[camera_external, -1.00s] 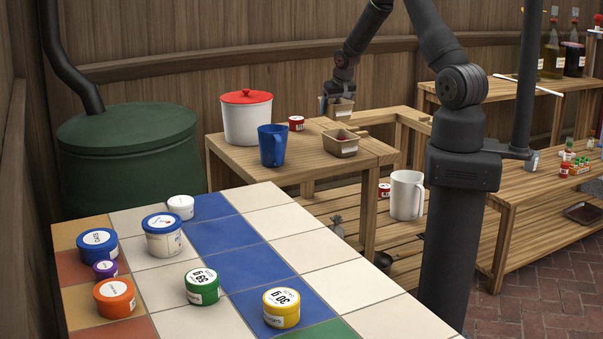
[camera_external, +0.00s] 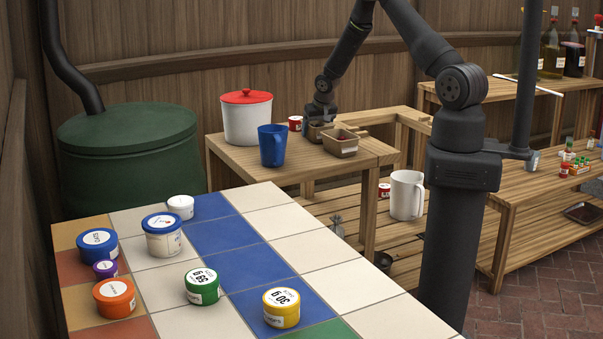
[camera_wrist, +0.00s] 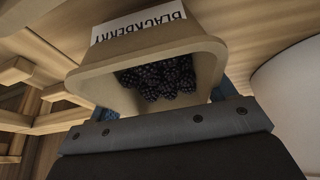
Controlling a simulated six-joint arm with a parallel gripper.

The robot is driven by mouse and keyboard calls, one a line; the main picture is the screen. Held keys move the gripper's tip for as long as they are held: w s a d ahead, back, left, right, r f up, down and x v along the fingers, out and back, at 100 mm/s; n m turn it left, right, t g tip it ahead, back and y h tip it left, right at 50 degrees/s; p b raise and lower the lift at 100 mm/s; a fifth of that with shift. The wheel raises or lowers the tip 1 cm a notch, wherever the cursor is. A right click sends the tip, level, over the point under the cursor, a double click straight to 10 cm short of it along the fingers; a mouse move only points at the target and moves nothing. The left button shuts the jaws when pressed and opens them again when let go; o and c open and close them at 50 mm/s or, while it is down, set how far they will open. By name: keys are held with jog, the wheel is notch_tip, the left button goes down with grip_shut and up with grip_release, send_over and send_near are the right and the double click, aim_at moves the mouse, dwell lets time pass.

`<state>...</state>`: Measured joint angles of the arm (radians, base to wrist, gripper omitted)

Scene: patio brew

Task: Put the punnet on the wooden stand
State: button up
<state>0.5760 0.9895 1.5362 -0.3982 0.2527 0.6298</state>
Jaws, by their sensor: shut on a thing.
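A tan punnet (camera_external: 317,132) with a white label reading BLACKBERRY is in my gripper (camera_external: 318,116). The wrist view shows the punnet (camera_wrist: 150,62) with dark blackberries in it. My gripper is shut on the punnet's near side there. In the external view the punnet is low over the wooden stand (camera_external: 290,175), between the red-lidded small tub and a second punnet. I cannot tell whether its base touches the wood. The second tan punnet (camera_external: 341,145), with dark red contents, stands on the wooden stand just right of it.
A blue mug (camera_external: 272,147), a white pot with a red lid (camera_external: 246,118) and a small red-lidded tub (camera_external: 295,123) stand on the same top. A white jug (camera_external: 406,195) is on the slatted lower shelf. The tiled table with several tubs is in front.

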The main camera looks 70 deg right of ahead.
jog(key=shift+f, duration=0.1)
jog(key=o, duration=1.1)
jog(key=shift+c, duration=0.2)
jog(key=v, duration=1.2)
jog(key=x, duration=1.2)
